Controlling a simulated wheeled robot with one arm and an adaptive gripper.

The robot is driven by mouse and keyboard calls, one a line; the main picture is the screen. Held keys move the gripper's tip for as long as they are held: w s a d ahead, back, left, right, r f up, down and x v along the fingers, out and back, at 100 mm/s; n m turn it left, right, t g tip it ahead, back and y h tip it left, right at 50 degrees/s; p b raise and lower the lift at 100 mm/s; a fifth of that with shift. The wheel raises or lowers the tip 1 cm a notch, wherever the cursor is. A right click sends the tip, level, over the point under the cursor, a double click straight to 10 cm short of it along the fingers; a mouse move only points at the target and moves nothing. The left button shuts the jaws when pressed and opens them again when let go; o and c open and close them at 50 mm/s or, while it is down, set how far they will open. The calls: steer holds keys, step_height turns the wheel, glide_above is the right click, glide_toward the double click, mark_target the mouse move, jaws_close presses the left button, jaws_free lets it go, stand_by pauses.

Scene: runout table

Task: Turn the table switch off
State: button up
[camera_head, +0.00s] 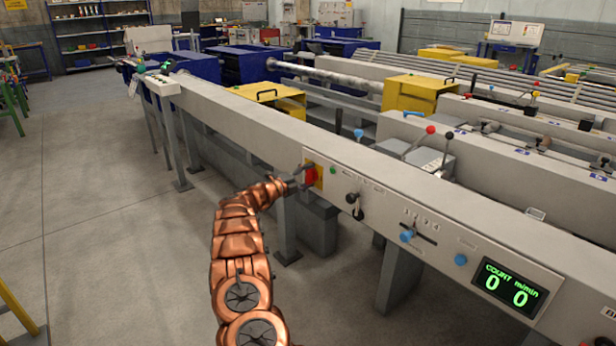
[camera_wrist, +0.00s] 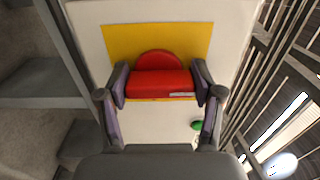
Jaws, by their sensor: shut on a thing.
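The table switch is a red rotary handle (camera_wrist: 158,84) on a yellow plate (camera_wrist: 190,42), seen close up in the wrist view. My gripper (camera_wrist: 160,90) has one finger on each end of the red handle and is shut on it. In the head view my gripper (camera_head: 298,179) is at the front panel of the runout table (camera_head: 240,112), at the red switch (camera_head: 311,176) on its yellow plate. The fingers partly hide the handle's two ends. The counter display (camera_head: 510,287) on the panel is lit green and reads 0 0.
A green button (camera_head: 333,170) sits just right of the switch; it also shows in the wrist view (camera_wrist: 196,125). Further right are a black lever (camera_head: 354,205) and blue knobs (camera_head: 407,236). The floor (camera_head: 100,220) to the left is clear.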

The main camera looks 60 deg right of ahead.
steer(key=shift+s, duration=0.1)
steer(key=o, duration=1.1)
steer(key=shift+o, duration=0.2)
steer(key=shift+a, duration=0.1)
steer(key=v, duration=1.1)
steer(key=shift+a, duration=0.35)
steer(key=shift+w, duration=0.25)
